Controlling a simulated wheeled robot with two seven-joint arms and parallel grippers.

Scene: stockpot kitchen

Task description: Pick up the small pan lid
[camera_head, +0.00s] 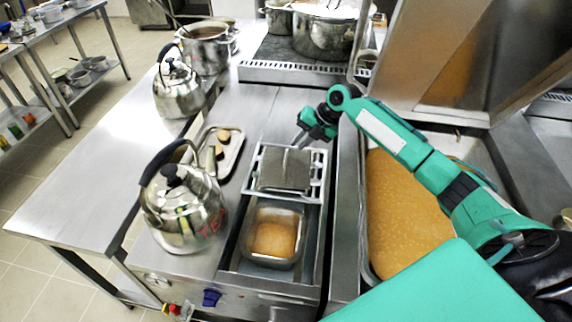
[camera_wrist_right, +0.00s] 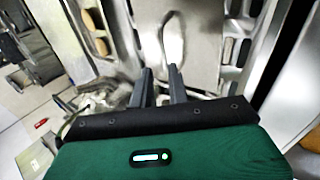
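The small pan lid (camera_head: 284,172) is a square steel plate lying in a metal frame on the counter, behind an open pan. It also shows in the right wrist view (camera_wrist_right: 200,40), with a pale curved shape, likely its handle (camera_wrist_right: 172,38), ahead of the fingertips. My right gripper (camera_head: 300,138) is above the lid's far edge. In the right wrist view its two dark fingers (camera_wrist_right: 160,72) stand apart with nothing visible between them. Whether they touch the lid cannot be told. My left gripper is not in view.
A rectangular pan (camera_head: 251,243) with brown contents sits in front of the lid. A large kettle (camera_head: 180,215) stands left, a second kettle (camera_head: 178,92) farther back. A small tray (camera_head: 232,150) lies left of the lid. A large brown-filled pan (camera_head: 400,210) is under my right arm.

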